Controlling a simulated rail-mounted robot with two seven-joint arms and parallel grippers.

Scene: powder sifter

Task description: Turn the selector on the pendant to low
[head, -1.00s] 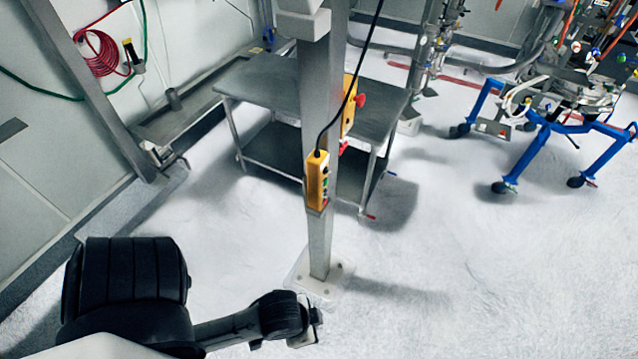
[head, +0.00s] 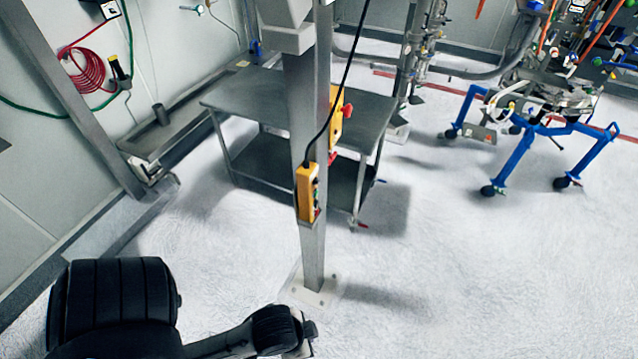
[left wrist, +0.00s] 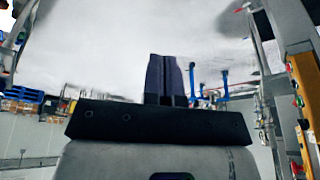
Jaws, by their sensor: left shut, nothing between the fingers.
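The pendant (head: 307,192) is a yellow box hanging by a black cable against the front of a steel post. Buttons show on its right-hand face, but I cannot make out the selector's setting. In the left wrist view, a yellow box with red and green buttons (left wrist: 303,100) stands at the right edge, partly cut off. My left gripper shows in the left wrist view (left wrist: 166,78), its dark fingers shut together and empty, to the left of that box. In the head view my left arm is low, below the pendant and apart from it. My right gripper is not in view.
The steel post (head: 311,250) rises from a white floor plate. Behind it stands a two-tier steel table (head: 240,98) with a yellow box with a red knob (head: 338,115) near it. A blue-legged frame (head: 520,160) stands at the right. The floor around the post is clear.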

